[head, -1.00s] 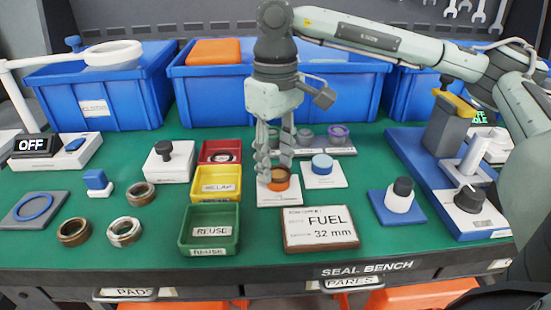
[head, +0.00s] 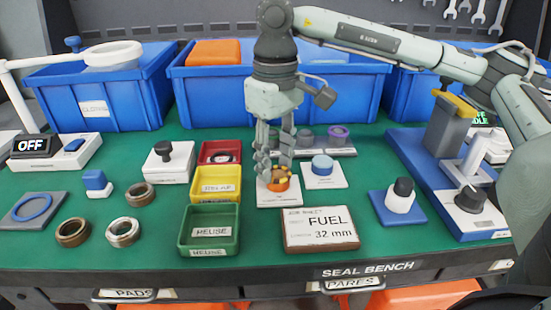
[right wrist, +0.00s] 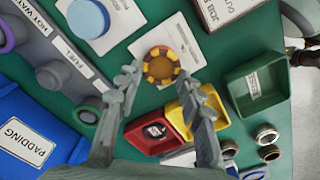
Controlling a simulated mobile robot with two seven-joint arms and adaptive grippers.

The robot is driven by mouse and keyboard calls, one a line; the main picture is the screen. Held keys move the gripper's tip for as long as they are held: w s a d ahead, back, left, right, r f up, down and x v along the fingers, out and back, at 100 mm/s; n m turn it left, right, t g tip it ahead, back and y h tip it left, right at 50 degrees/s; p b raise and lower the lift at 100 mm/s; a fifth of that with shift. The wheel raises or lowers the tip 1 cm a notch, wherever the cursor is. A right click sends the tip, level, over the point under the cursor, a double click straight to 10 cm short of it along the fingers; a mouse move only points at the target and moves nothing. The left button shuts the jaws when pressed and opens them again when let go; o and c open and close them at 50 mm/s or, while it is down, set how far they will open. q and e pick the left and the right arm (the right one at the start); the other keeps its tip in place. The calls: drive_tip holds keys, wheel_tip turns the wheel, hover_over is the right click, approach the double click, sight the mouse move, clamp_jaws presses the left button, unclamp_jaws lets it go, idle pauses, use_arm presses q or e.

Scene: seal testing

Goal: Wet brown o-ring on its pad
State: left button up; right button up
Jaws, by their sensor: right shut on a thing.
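A round orange-brown pad (head: 279,180) stands on a white base plate (head: 281,197) in front of my right gripper in the head view. In the right wrist view the pad (right wrist: 161,65) shows a brown centre and a rim of orange with yellow patches. My right gripper (head: 275,165) points down at the pad, with its fingers (right wrist: 160,73) on either side of it in the wrist view. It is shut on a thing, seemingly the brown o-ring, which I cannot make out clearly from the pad. My left gripper is not in view.
A blue pad (head: 322,164) on a white plate is close on the right. Red (head: 221,151), yellow (head: 216,184) and green (head: 209,231) bins stand left. A FUEL 32 mm job sheet (head: 320,229) lies in front. A grey tray with lidded pots (head: 338,132) is behind.

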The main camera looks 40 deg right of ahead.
drive_tip(key=shift+r+p, duration=1.35)
drive_tip(key=shift+r, duration=1.15)
